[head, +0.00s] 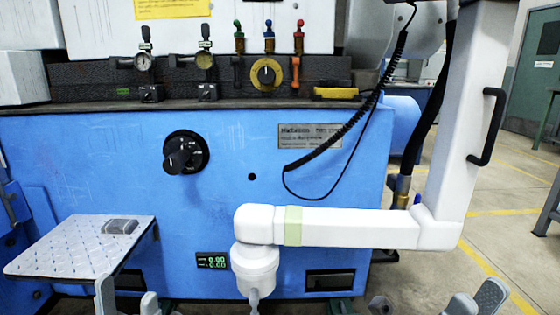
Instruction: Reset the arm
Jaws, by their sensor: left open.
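A white jointed arm (360,228) crosses the right half of the head view in front of the blue machine. Its thick upright part (470,120) carries a black handle (488,127). Its level part has a pale green band and ends in a downward white joint (255,265) with a thin tip. My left gripper (127,300) is low at the left, open, below the patterned tray's right edge. My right gripper (475,302) is at the bottom right, cut by the frame edge. Its jaw gap is not clear. Neither gripper appears to touch the white arm.
The blue machine (90,160) fills the middle, with a black knob (183,152), gauges, coloured valves and a yellow dial (266,74). A patterned metal tray (70,255) juts out at the lower left. A coiled black cable (350,130) hangs beside the arm. Open floor lies right.

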